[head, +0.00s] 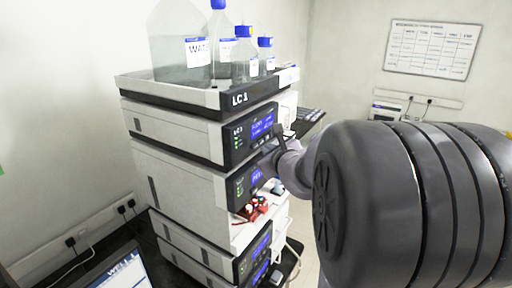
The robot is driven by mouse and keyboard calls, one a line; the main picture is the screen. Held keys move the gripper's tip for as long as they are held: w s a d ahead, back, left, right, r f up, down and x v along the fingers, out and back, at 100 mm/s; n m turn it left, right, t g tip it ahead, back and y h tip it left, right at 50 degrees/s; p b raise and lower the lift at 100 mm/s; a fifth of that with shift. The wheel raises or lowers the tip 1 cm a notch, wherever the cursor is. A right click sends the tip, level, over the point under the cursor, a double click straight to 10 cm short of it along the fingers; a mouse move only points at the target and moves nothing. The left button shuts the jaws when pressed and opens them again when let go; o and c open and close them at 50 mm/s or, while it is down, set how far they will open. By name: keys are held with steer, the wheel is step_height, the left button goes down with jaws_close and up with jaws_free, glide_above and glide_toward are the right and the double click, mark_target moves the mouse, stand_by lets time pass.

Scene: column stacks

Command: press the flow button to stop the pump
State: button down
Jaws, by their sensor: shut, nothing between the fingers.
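The upper module's panel (232,140) has a lit blue display (262,125) and small green lights. A second panel (234,192) below has its own blue display (257,177). Small buttons sit under the upper display, but I cannot read which is the flow button. My gripper (275,148) is shut and empty, close to the right part of these panels. I cannot tell whether it touches one. My arm hides what lies to its right.
Solvent bottles (181,50) with blue caps stand in the top tray. Red-capped vials (252,208) sit in an open bay below. A laptop (124,272) is at the lower left. A wall chart (432,47) hangs at the back right.

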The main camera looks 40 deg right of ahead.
steer(key=shift+w, duration=0.1)
stand_by(0.7)
steer(key=shift+w+a+b, duration=0.15)
steer(key=shift+w+b, duration=0.15)
steer(key=shift+b, duration=0.15)
steer(key=shift+w+a+b, duration=0.15)
steer(key=shift+w+b, duration=0.2)
stand_by(0.5)
steer(key=shift+s, duration=0.1)
steer(key=shift+s+d, duration=0.3)
steer(key=shift+s, duration=0.4)
steer(key=shift+s+d+p, duration=0.2)
steer(key=shift+s+d, duration=0.1)
steer(key=shift+s, duration=0.45)
steer(key=shift+s+d+p, duration=0.2)
steer(key=shift+s+d, duration=0.15)
steer(key=shift+s, duration=0.45)
steer(key=shift+s+d+p, duration=0.2)
steer(key=shift+s+d, duration=0.1)
steer(key=shift+s, duration=0.45)
